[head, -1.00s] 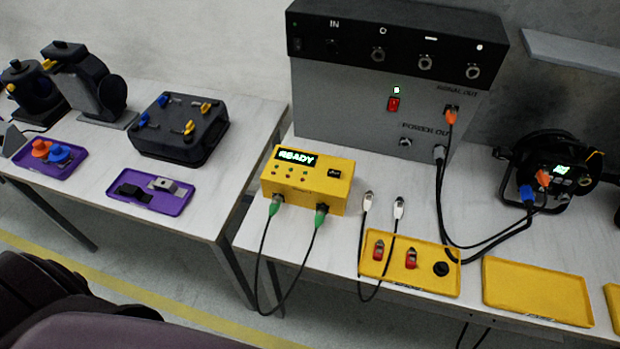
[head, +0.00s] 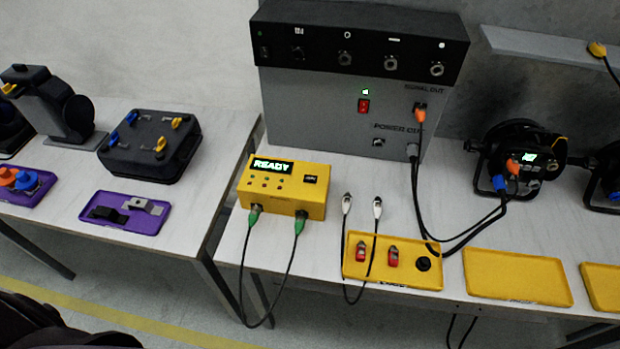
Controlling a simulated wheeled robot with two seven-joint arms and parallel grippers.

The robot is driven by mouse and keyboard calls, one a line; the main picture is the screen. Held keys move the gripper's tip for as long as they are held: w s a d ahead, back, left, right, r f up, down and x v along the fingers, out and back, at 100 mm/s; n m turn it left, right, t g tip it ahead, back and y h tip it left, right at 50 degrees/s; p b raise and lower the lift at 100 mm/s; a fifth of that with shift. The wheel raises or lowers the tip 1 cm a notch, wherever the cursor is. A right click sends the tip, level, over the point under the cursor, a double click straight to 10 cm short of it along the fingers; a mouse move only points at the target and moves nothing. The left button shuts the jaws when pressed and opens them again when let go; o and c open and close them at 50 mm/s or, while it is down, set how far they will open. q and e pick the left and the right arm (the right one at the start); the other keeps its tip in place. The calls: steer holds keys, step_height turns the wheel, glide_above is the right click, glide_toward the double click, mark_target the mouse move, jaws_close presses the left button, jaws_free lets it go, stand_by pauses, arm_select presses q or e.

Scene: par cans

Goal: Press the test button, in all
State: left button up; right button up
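A yellow tester box (head: 283,187) stands on the right-hand table. Its small screen (head: 273,166) reads READY. A dark button or switch (head: 310,180) sits at the right of its face, with several small coloured lights beside it. Two green-ended cables (head: 254,215) are plugged into its front edge and hang down in a loop over the table edge. Neither of my grippers shows in the head view.
A grey power unit (head: 330,110) with a lit red switch stands behind. Yellow trays (head: 515,276) line the front edge, one holding red parts. A par can (head: 520,160) stands at right. The left table has a black case (head: 150,145) and purple trays (head: 140,224).

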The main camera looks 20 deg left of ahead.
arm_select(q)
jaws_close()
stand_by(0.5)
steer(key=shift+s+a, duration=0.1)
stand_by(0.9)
